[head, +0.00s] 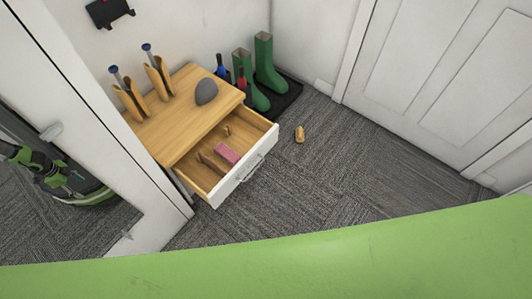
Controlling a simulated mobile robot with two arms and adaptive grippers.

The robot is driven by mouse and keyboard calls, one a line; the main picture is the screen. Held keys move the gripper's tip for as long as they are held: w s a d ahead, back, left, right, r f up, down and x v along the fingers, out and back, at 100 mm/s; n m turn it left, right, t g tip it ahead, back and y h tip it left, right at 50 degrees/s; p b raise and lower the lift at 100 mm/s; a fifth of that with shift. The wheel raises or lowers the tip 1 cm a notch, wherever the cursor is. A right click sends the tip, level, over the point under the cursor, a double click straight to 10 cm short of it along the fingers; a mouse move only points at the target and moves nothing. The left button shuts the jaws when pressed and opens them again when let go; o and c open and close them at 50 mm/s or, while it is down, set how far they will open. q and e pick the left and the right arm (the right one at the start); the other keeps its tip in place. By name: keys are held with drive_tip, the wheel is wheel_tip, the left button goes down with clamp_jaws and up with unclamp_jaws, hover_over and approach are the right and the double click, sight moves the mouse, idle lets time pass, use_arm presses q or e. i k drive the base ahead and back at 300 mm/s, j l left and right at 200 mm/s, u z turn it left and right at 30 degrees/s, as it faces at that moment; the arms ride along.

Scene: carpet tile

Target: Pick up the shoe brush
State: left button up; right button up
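A small tan, oblong object (300,134), which looks like a wooden shoe brush, lies on the grey carpet just right of the open drawer (245,180). It is too small to make out bristles. Inside the drawer are a pink block (227,154), a longer brown piece (211,164) and a small tan piece (227,131); I cannot tell whether one of these is a brush. Neither of my grippers is in view.
The wooden cabinet (180,118) carries a grey rounded object (206,92) and two tan boot-like shapes with blue-topped posts. Green boots (265,65) stand on a black tray (290,93) behind it. A white door (440,70) is at right. Carpet in front is clear.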

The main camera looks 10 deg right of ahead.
sight(300, 134)
drive_tip(key=i+l+u, duration=0.35)
drive_tip(key=i+l, duration=0.45)
drive_tip(key=i, duration=0.1)
